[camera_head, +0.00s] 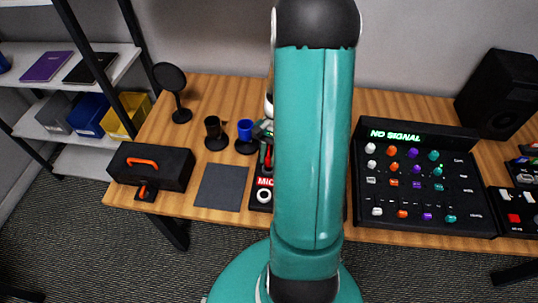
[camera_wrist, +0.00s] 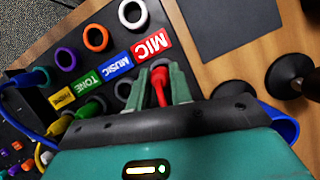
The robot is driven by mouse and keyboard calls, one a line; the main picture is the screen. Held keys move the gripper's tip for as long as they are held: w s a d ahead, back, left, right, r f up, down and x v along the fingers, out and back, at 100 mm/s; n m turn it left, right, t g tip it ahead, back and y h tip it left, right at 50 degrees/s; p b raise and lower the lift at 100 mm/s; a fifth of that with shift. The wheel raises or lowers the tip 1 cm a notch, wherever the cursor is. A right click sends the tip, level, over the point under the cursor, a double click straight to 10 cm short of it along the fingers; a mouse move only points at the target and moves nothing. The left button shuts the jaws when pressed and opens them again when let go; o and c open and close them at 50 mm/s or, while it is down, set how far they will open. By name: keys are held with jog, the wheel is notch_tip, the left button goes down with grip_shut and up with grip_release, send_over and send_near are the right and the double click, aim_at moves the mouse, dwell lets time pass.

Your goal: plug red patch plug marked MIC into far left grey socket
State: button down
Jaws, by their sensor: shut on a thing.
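The red patch plug (camera_wrist: 160,88) is pinched between the two teal fingers of my gripper (camera_wrist: 161,86) in the wrist view. Its tip points at the grey socket beside the red MIC label (camera_wrist: 151,45). The fingers cover most of that socket, so I cannot tell whether the tip is inside it. In the head view the red plug (camera_head: 268,158) shows at the panel's left edge, above the MIC label (camera_head: 265,182); my arm hides most of the panel.
White (camera_wrist: 133,13), orange (camera_wrist: 95,38) and purple (camera_wrist: 66,58) ringed sockets line the panel's other side. In the head view, a black cup (camera_head: 214,132) and a blue cup (camera_head: 245,131) stand behind a grey mat (camera_head: 221,187). A black mixer (camera_head: 427,180) stands right.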

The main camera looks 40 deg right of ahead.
jog(key=shift+f, duration=0.8)
dwell(0.8)
jog(key=c, duration=1.2)
grip_release()
jog(key=shift+o, duration=0.6)
jog(key=o, duration=0.4)
jog(key=shift+r, duration=0.1)
jog(key=shift+r, duration=3.45)
